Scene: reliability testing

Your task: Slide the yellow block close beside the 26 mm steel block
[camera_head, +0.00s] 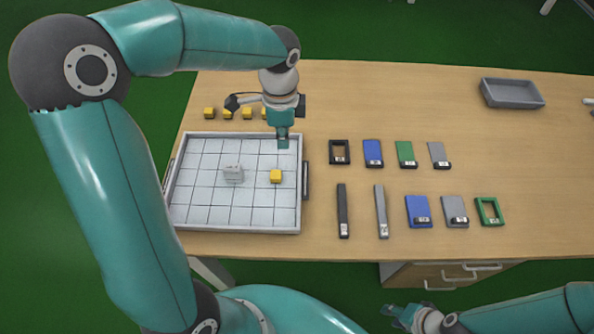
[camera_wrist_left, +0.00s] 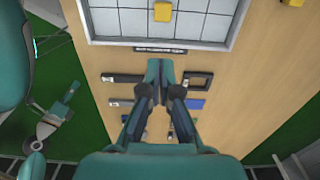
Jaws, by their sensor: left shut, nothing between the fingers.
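The yellow block (camera_head: 275,176) sits on the gridded white tray (camera_head: 237,229), right of its middle. It also shows at the top of the left wrist view (camera_wrist_left: 163,12). The steel block (camera_head: 233,173), pale grey with small markings, stands to its left, with a gap of roughly one grid square between them. My left gripper (camera_head: 282,144) is shut and empty, above the tray's far right part, beyond the yellow block. Its closed fingers (camera_wrist_left: 160,66) show in the left wrist view. My right gripper (camera_head: 392,310) is low at the bottom edge, away from the table; its finger state is unclear.
Several yellow blocks (camera_head: 209,113) stand in a row behind the tray, some partly hidden by my left wrist. Flat blue, green, grey and black pieces (camera_head: 373,153) lie right of the tray. A grey bin (camera_head: 512,93) stands at the back right. The tray has a raised rim.

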